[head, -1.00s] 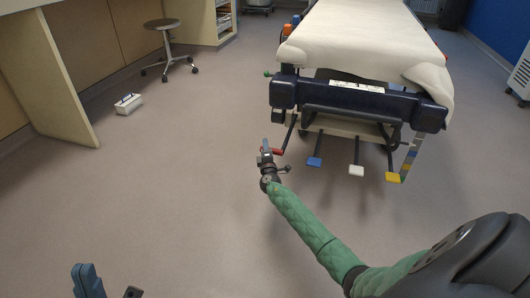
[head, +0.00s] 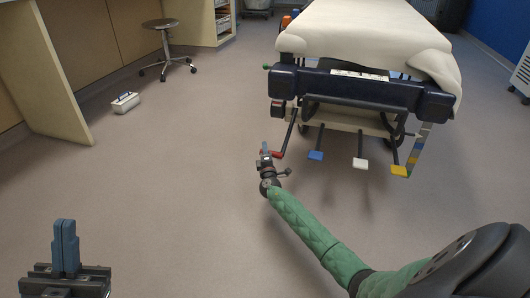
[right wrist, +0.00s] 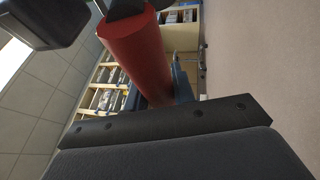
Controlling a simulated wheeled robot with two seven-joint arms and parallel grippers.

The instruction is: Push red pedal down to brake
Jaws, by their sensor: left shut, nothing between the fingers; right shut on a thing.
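The red pedal (head: 278,155) is at the left end of a row of pedals under the near end of the stretcher (head: 360,92). My right gripper (head: 266,149) is at the pedal's left end, shut on it. In the right wrist view the red pedal (right wrist: 137,50) looms large at the top, with a blue finger (right wrist: 181,85) beside it. The far finger's contact is hidden. My left gripper (head: 65,246) is at the lower left, upright, its blue fingers shut and empty, far from the pedals.
Blue (head: 316,155), white (head: 360,163) and yellow (head: 399,171) pedals hang to the right of the red one. A stool (head: 166,50) and a white box (head: 125,103) stand at the left. The floor between my arms is clear.

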